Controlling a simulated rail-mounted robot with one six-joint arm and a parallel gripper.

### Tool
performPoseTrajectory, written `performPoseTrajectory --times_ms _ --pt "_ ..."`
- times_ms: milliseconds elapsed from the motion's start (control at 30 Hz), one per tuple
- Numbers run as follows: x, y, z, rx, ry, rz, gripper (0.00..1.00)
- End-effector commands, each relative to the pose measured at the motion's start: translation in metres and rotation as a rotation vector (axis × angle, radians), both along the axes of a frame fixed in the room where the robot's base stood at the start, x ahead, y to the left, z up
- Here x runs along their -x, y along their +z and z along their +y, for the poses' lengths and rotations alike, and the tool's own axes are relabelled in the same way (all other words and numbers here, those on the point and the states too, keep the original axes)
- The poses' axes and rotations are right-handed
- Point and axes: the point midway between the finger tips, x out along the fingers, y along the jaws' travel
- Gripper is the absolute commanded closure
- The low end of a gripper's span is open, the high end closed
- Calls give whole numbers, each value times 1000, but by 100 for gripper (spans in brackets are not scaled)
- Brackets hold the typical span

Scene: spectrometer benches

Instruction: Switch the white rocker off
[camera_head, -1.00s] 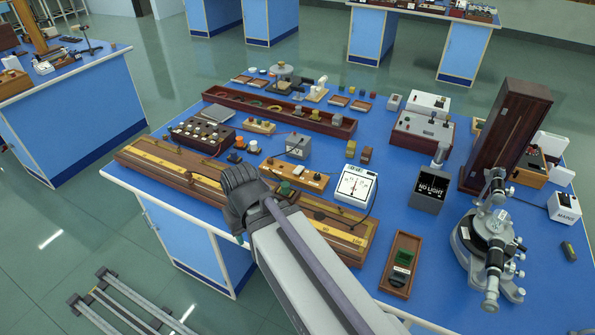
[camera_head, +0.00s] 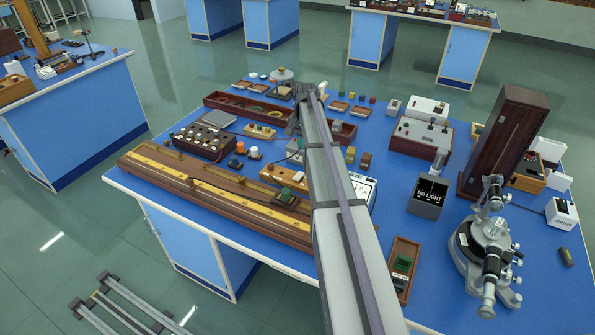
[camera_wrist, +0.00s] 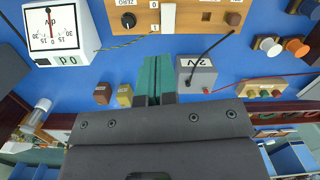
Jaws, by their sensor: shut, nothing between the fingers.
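The white rocker (camera_wrist: 168,18) shows at the top of the wrist view, on a wooden board (camera_wrist: 190,28) with a black knob (camera_wrist: 128,20) and 0 and 1 marks beside the rocker. How the rocker is tilted is hard to tell. In the head view the same board (camera_head: 277,173) lies left of my arm. My gripper (camera_wrist: 155,60) is shut and empty; its teal fingertips point toward the board, apart from the rocker. In the head view my wrist is over the long tray at mid-table, and the fingers are hidden.
A grey 2V box (camera_wrist: 197,76) is just right of my fingers, with a black wire rising from it. A dial meter (camera_wrist: 55,28) is at left. Small brown (camera_wrist: 102,93) and yellow (camera_wrist: 125,95) blocks lie nearby. A long scale bench (camera_head: 215,195) runs along the table's front.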

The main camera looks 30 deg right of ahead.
Motion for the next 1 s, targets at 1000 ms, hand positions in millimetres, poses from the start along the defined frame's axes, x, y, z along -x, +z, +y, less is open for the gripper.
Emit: performPoseTrajectory --times_ms 1000 --pt "-14 -90 6 -12 -165 37 100"
